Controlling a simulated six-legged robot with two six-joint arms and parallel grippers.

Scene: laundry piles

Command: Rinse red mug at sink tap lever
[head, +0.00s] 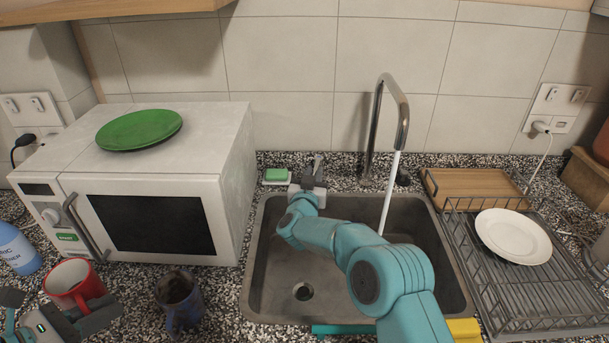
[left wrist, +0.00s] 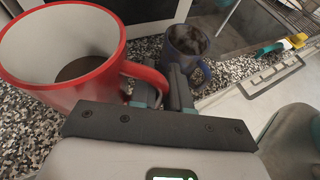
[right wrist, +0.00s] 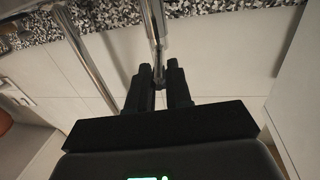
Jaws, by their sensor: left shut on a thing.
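The red mug (head: 66,283), white inside with something dark at its bottom, is at the lower left in the head view and large in the left wrist view (left wrist: 110,65). My left gripper (head: 97,308) is shut on its handle; the mug is roughly upright. The sink (head: 262,285) is in the middle. Its curved metal tap (head: 402,112) pours a stream of water into the basin. My right arm reaches across the sink to the tap lever (head: 317,163). In the right wrist view, my right gripper (right wrist: 158,75) has its fingers on both sides of a thin metal rod.
A dark blue mug (head: 181,298) stands on the counter between the red mug and the sink. A white microwave (head: 225,145) with a green plate (head: 139,129) is behind. A dish rack (head: 500,300) with a white plate (head: 513,236) is right of the sink. A blue bottle (head: 17,250) stands far left.

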